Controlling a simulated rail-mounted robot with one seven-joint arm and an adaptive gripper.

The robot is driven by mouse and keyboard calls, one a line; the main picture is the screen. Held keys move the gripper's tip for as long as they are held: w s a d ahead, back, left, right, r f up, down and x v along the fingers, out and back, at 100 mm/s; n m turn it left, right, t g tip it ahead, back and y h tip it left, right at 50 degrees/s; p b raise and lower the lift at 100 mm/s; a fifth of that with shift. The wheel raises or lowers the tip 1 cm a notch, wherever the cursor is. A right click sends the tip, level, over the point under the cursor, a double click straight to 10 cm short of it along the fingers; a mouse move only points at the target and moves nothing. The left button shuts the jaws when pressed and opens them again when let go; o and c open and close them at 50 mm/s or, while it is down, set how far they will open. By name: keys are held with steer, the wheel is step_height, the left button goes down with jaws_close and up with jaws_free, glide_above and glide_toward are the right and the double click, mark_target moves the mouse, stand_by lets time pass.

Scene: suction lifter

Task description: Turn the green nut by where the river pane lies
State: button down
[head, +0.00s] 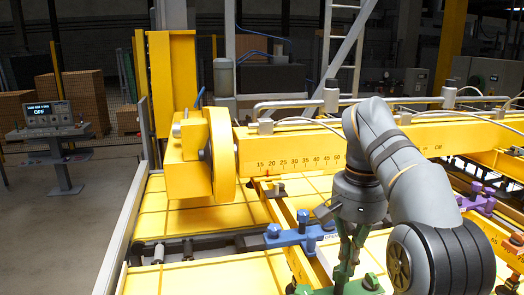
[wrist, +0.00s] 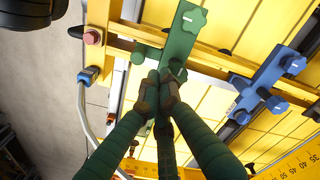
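A green clamp bar with star-shaped knobs lies across the yellow rail in the wrist view; its outer green nut (wrist: 190,19) carries a pale mark. A second green nut (wrist: 178,73) is close to my fingertips. My gripper (wrist: 158,88) has green fingers drawn together, their brown tips at the bar's near end; I see nothing clearly held between them. In the head view my gripper (head: 346,262) points down over green clamp parts (head: 368,282) at the bottom edge, partly hidden by my fingers. I cannot tell which pane is the river pane.
A blue clamp (head: 298,234) sits left of my gripper and shows right in the wrist view (wrist: 262,85). A purple clamp (head: 478,200) is at the right. A yellow beam with a scale (head: 300,150) crosses behind. A console (head: 50,118) reading OFF stands far left.

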mark_target(340, 281)
step_height(340, 281, down, 3)
steer(key=b, duration=0.2)
steer(key=shift+d+f+b, duration=0.1)
steer(key=shift+f+b, duration=0.05)
steer(key=shift+b, duration=0.15)
steer(key=shift+d, duration=0.15)
steer(key=shift+w, duration=0.2)
